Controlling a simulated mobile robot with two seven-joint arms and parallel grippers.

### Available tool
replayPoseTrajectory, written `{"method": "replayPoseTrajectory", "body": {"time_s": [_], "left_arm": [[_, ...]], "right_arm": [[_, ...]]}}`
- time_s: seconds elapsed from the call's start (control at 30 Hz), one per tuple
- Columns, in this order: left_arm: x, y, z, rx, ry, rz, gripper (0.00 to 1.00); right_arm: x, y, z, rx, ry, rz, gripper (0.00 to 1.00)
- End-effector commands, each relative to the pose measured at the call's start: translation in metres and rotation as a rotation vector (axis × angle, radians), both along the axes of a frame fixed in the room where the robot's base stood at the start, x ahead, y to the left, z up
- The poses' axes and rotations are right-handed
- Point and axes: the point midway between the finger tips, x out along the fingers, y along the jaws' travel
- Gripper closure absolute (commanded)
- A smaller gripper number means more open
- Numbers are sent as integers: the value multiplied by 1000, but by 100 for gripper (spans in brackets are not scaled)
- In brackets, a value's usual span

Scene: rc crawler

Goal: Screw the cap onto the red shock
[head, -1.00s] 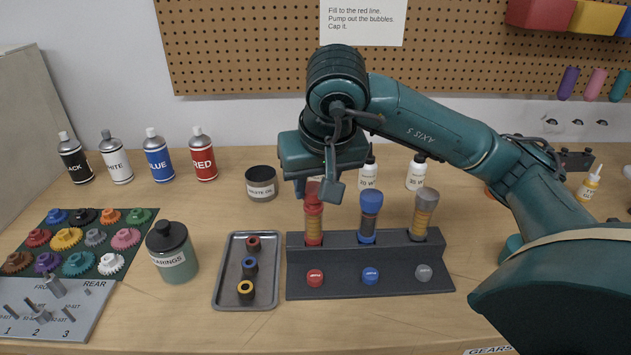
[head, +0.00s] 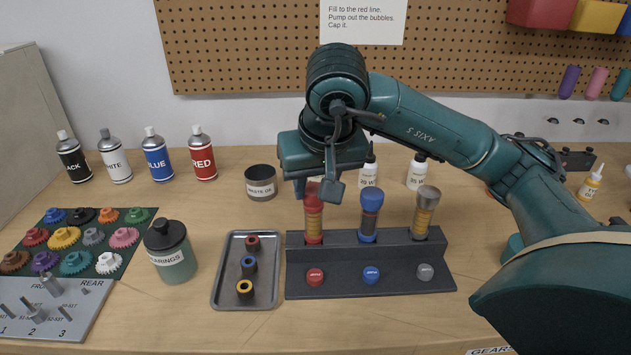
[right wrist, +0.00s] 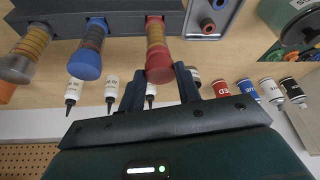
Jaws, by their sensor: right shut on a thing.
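The red shock (head: 313,222) stands upright in the left slot of the dark rack (head: 440,249). A wider red cap (right wrist: 159,70) is at its top end, and in the right wrist view it sits between my two fingers. My right gripper (head: 318,190) points down over the red shock and is shut on this cap. In the right wrist view the gripper (right wrist: 160,88) has one finger on each side of the cap. Whether the cap is fully seated cannot be told. My left gripper is not in view.
A blue shock (head: 370,216) and a grey-capped shock (head: 425,213) stand close by in the rack. A tray (head: 229,293) with several rings lies left of the rack. A waste oil jar (head: 261,190) and white bottles (head: 417,170) stand behind.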

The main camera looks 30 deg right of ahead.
Motion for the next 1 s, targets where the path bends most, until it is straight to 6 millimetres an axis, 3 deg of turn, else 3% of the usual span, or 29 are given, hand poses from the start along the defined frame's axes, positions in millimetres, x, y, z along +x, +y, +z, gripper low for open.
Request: {"method": "replayPoseTrajectory", "body": {"time_s": [0.57,0.73,1.0], "left_arm": [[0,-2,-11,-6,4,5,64],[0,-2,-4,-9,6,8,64],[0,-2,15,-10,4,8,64]], "right_arm": [[0,0,-9,0,0,-15,88],[1,3,-6,-2,0,-200,88],[2,4,-6,0,0,-350,88]]}}
